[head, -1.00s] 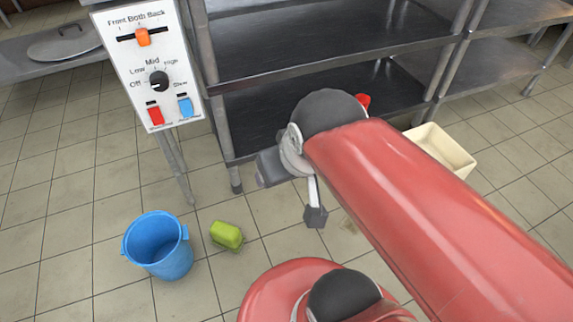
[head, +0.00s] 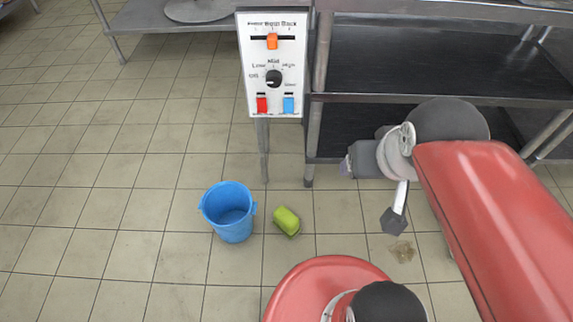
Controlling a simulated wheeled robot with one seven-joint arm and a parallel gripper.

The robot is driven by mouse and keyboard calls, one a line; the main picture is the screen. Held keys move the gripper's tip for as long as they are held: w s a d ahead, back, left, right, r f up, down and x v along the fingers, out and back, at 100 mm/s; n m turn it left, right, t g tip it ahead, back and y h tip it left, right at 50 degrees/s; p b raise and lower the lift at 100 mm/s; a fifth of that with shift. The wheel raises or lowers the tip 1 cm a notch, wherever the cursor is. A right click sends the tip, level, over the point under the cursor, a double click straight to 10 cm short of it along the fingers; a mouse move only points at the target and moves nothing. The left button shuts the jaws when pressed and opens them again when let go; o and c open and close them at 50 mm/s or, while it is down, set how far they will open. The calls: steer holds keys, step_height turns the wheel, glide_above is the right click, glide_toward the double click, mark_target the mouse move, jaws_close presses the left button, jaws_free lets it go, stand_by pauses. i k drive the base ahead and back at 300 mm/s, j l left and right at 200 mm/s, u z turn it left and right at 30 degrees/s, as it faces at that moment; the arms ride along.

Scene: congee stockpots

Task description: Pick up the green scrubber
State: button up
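The green scrubber (head: 287,221) lies on the tiled floor, just right of the blue bucket (head: 231,214) and apart from it. It looks like a small yellow-green block with a darker green underside. My red arm comes in from the right side of the head view. The dark end piece that seems to be my gripper (head: 393,222) hangs to the right of the scrubber, well apart from it. Its fingers cannot be made out, so whether it is open or shut is unclear. Nothing is seen held in it.
A white control panel (head: 273,70) stands on a metal leg behind the scrubber. A dark metal shelf rack (head: 420,62) fills the back right. A low metal table (head: 160,17) is at the back left. A brownish patch (head: 402,251) lies on the floor. The left floor is clear.

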mark_target(288, 223)
steer(key=j+z, duration=0.25)
steer(key=j, duration=0.5)
steer(key=j+z, duration=0.25)
steer(key=j, duration=0.5)
steer(key=j+z, duration=0.25)
steer(key=j, duration=0.5)
steer(key=k, duration=0.05)
